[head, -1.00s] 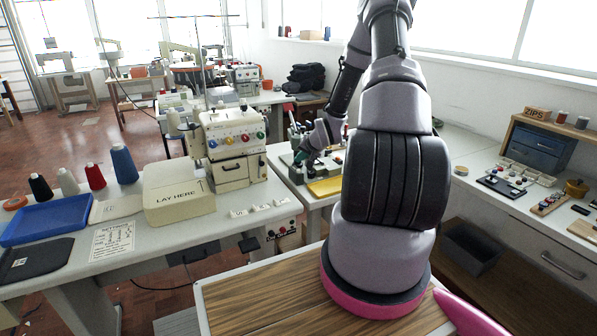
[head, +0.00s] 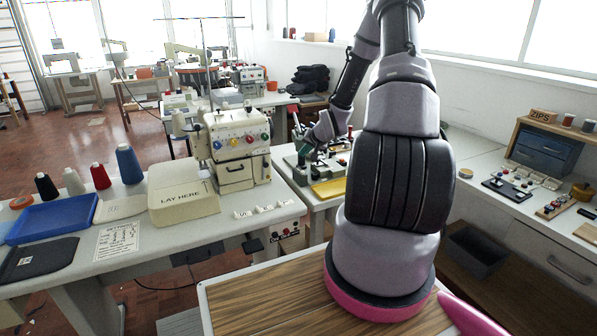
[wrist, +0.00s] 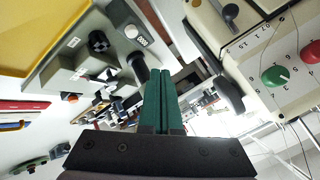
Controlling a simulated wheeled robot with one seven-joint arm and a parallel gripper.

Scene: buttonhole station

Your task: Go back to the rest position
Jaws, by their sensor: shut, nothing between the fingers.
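My gripper (head: 304,156) is over the small table between the machine bench and the right wall in the head view, partly hidden by its small size there. In the wrist view its two green fingers (wrist: 163,76) lie flat together, with nothing between them. Below the fingers a machine with a grey and white top (wrist: 105,55) and a yellow plate (wrist: 45,30) shows at the left. The yellow plate also shows in the head view (head: 329,188).
A cream sewing machine (head: 238,137) with coloured dials stands left of my gripper; its dials show close at the right of the wrist view (wrist: 277,77). A cream "LAY HERE" block (head: 184,204), blue tray (head: 50,220) and thread cones share its bench. A shelf bench (head: 545,225) lines the right.

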